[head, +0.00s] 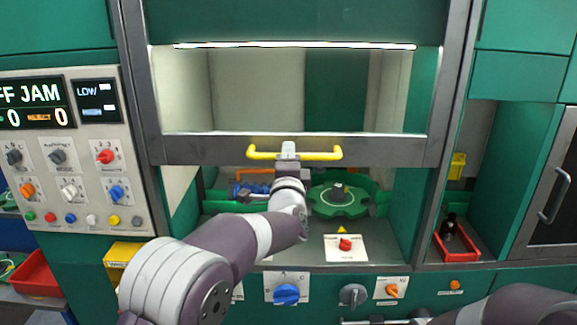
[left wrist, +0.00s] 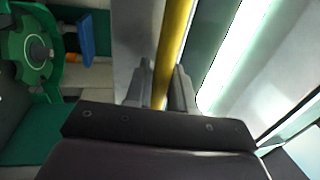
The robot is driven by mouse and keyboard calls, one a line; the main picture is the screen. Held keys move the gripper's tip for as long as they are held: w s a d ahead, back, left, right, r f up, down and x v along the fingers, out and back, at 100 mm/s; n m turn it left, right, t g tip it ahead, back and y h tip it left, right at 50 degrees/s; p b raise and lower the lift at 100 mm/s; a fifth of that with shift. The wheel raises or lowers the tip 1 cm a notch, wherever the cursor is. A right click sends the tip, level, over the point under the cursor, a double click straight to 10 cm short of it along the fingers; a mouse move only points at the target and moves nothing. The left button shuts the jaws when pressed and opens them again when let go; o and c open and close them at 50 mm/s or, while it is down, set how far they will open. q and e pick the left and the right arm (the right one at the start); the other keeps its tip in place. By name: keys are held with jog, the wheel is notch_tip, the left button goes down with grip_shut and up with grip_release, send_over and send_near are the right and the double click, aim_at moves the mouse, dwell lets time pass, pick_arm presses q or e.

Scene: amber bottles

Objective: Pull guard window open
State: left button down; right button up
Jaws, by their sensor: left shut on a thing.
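The guard window (head: 210,150) is a clear pane in a grey metal frame, with a yellow bar handle (head: 320,154) along its bottom rail. The rail stands above the machine's deck, with an open gap below it. My left gripper (head: 289,151) is shut on the middle of the handle. In the left wrist view the yellow handle (left wrist: 177,40) runs between the two fingers of the left gripper (left wrist: 161,82). My right arm shows at the bottom right; its gripper (head: 375,321) is mostly cut off by the picture's edge.
Below the window are a green star wheel (head: 338,198) and a blue part (head: 247,189). A control panel (head: 75,150) stands left. A red bin (head: 455,243) with a dark bottle (head: 450,224) sits right. Knobs, including a blue one (head: 286,294), line the front.

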pick_arm(q)
jog(key=p, duration=1.1)
send_near(289, 79)
jog(key=w, duration=0.2)
jog(key=w+r, duration=0.1)
jog(key=w, duration=0.1)
jog(key=shift+w+r, duration=0.1)
jog(key=shift+w, duration=0.15)
pick_arm(e)
notch_tip(289, 79, up, 13)
jog(key=shift+f, duration=0.1)
pick_arm(q)
jog(key=c, duration=1.1)
grip_release()
jog(key=shift+s+f+b, duration=0.25)
jog(key=shift+b, duration=0.3)
jog(key=s+f+b, duration=0.2)
jog(key=s+b, duration=0.4)
jog(key=s, duration=0.6)
pick_arm(e)
notch_tip(289, 79, down, 7)
